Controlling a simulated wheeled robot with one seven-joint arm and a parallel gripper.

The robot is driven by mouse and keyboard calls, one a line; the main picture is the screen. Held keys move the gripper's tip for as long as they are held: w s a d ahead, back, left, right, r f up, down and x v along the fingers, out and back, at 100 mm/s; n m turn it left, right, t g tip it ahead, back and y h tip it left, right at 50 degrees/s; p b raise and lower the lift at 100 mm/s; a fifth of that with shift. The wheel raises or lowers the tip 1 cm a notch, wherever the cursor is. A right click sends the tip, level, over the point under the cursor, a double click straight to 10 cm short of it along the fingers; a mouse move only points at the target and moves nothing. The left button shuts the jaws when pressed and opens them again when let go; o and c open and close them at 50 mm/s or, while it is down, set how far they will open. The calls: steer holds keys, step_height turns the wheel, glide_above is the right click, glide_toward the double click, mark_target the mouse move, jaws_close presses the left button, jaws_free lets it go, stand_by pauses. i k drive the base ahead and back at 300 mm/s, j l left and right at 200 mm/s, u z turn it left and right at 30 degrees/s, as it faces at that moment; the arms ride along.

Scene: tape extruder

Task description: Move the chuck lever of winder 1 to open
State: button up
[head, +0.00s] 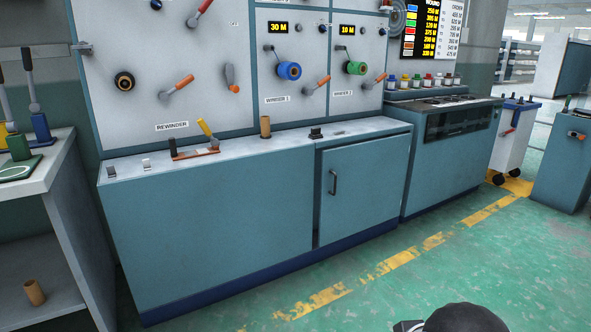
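The winder 1 panel, with its label (278,99), is in the upper middle of the head view. A blue roll (289,71) sits on its spindle below a display (279,27) reading 30 M. A lever with an orange handle (321,83) is right of and below the blue roll, tilted with the handle up to the right; it looks like winder 1's chuck lever, though no label on it is readable. My gripper is not in view. A dark rounded part, likely mine, shows at the bottom edge.
Winder 2, with a green roll (355,68) and its own orange lever (380,78), is to the right. The rewinder's levers (178,86) are left. A worktop (240,145) over blue cabinets juts out below the panels. The green floor (420,265) in front is clear.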

mark_target(309, 92)
steer(key=i, duration=1.7)
